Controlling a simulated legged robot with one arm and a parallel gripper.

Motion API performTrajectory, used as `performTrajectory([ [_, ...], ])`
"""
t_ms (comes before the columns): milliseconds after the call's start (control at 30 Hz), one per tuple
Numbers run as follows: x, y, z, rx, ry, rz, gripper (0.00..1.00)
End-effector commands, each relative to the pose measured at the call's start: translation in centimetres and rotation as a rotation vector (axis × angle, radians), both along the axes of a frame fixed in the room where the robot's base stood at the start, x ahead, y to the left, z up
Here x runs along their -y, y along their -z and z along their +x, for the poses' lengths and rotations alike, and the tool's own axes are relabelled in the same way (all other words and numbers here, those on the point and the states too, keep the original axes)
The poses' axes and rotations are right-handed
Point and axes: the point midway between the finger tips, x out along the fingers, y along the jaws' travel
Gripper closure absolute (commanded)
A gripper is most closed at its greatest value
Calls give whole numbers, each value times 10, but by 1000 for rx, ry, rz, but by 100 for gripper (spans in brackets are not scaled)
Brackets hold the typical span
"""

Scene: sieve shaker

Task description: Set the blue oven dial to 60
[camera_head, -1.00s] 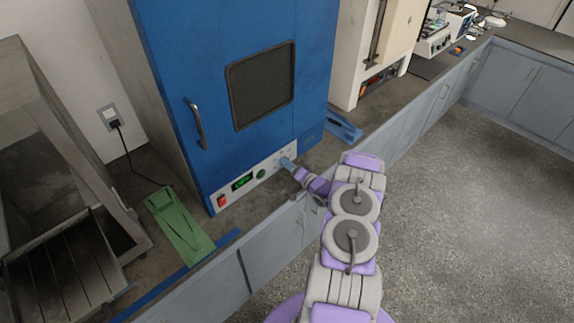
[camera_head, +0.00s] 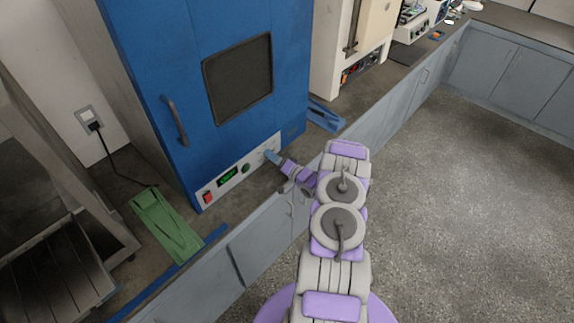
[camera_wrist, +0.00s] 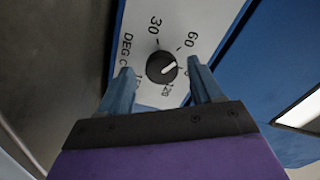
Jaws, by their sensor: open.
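The blue oven (camera_head: 160,60) stands on the counter, with a pale control panel (camera_head: 217,188) along its bottom front. In the wrist view the dial (camera_wrist: 161,67) is a round black knob with a white pointer mark, on a white scale marked 30, 60, 120 and DEG C. The pointer slants up and right, below the 60, toward a figure partly hidden by the right finger. My gripper (camera_wrist: 159,65) is open, its blue fingers on either side of the knob; contact cannot be told. In the head view my gripper (camera_head: 273,157) is at the panel's right end and hides the dial.
A green object (camera_head: 165,225) lies on the counter at left, a blue one (camera_head: 325,114) right of the oven. A cream appliance (camera_head: 340,55) stands farther right.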

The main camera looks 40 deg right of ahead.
Motion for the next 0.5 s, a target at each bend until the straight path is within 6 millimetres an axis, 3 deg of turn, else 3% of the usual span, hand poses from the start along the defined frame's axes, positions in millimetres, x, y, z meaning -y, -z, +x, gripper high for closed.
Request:
performTrajectory([
  [167,6,0,-27,0,6,3,35],
  [500,14,2,-102,-4,8,6,35],
])
